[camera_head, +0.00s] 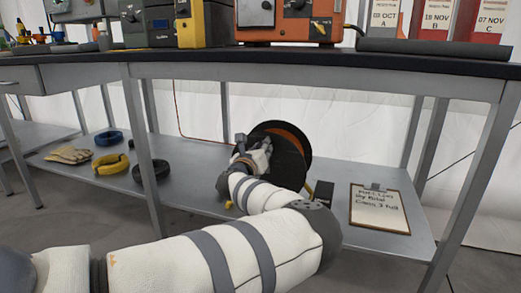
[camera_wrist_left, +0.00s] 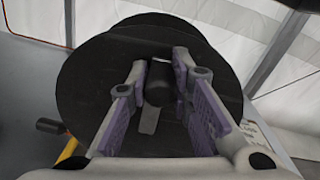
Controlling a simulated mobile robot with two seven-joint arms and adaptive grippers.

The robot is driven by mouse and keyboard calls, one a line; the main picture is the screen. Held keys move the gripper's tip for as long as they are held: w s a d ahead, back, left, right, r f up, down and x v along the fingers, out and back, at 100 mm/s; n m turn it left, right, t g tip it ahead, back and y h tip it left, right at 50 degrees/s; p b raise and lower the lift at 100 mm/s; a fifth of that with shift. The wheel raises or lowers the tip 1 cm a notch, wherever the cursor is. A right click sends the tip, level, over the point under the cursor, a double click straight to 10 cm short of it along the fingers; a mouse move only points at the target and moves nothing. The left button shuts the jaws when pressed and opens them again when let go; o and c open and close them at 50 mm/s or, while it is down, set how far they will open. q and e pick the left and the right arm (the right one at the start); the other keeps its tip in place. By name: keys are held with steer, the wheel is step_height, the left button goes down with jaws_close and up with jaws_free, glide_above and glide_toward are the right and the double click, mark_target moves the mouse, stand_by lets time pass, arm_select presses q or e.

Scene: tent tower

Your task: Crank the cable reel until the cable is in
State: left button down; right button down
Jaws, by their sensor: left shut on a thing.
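The cable reel (camera_head: 291,158) stands on the lower shelf of the bench, with black round flanges and orange cable (camera_head: 287,130) wound between them. In the left wrist view the reel's black flange (camera_wrist_left: 95,75) fills the middle. My left gripper (camera_head: 262,146) is at the reel's near face. In the left wrist view its purple-padded fingers (camera_wrist_left: 160,92) are on either side of the dark crank handle (camera_wrist_left: 158,85), shut on it. The contact is partly hidden by the fingers. My right gripper is in neither view.
A clipboard (camera_head: 379,210) lies right of the reel. Gloves (camera_head: 69,155), a blue coil (camera_head: 109,138), a yellow coil (camera_head: 110,164) and a black coil (camera_head: 151,170) lie left on the shelf. The bench top (camera_head: 250,53) overhangs the reel, with legs on both sides.

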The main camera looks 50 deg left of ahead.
arm_select(q)
steer(key=shift+w+d+r, duration=0.35)
steer(key=shift+w+d, duration=0.05)
steer(key=shift+w, duration=0.1)
steer(key=c, duration=1.4)
jaws_free()
steer(key=shift+w+f, duration=0.1)
steer(key=shift+f, duration=0.05)
steer(key=shift+s+a+f, duration=0.1)
steer(key=shift+s, duration=0.1)
steer(key=shift+s+d, duration=0.2)
steer(key=shift+s, duration=0.1)
steer(key=v, duration=1.1)
steer(key=shift+s+d, duration=0.1)
steer(key=shift+f, duration=0.1)
